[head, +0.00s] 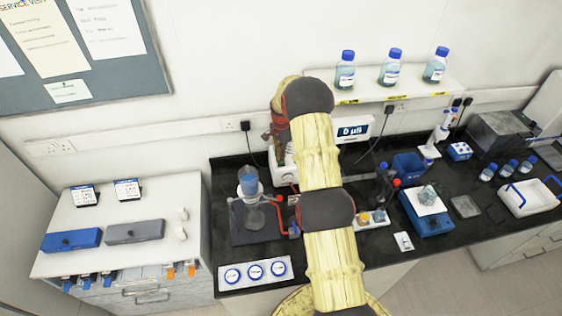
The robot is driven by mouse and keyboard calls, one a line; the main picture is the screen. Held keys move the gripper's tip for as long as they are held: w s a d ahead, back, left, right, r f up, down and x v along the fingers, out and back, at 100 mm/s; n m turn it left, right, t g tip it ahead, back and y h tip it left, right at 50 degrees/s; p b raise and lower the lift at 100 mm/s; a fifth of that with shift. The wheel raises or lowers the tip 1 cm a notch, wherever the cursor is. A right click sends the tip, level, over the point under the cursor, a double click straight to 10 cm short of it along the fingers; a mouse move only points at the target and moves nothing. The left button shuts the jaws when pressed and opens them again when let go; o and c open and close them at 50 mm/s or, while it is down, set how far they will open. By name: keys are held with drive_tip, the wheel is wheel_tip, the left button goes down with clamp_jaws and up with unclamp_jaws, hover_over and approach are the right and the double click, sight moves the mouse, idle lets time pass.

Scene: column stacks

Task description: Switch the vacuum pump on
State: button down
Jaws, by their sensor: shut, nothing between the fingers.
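The vacuum pump cannot be made out for certain. A white unit (282,173) stands on the black bench behind my arm and is mostly hidden by it. Red tubing (280,212) runs near the flask and passes behind my arm. No switch can be seen clearly. My arm rises through the middle of the picture and bends down at the back near the wall. My gripper is hidden behind the arm links.
A wall shelf (372,95) holds three blue-capped bottles. A white panel (253,273) with three blue rings lies at the bench front. A white cabinet (120,215) stands left.

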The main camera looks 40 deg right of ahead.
sight(281, 163)
drive_tip(key=shift+f+b, duration=0.85)
drive_tip(key=shift+f, duration=0.4)
idle(0.6)
drive_tip(key=shift+s, duration=0.1)
drive_tip(key=shift+r+p, duration=0.95)
drive_tip(key=shift+r, duration=2.6)
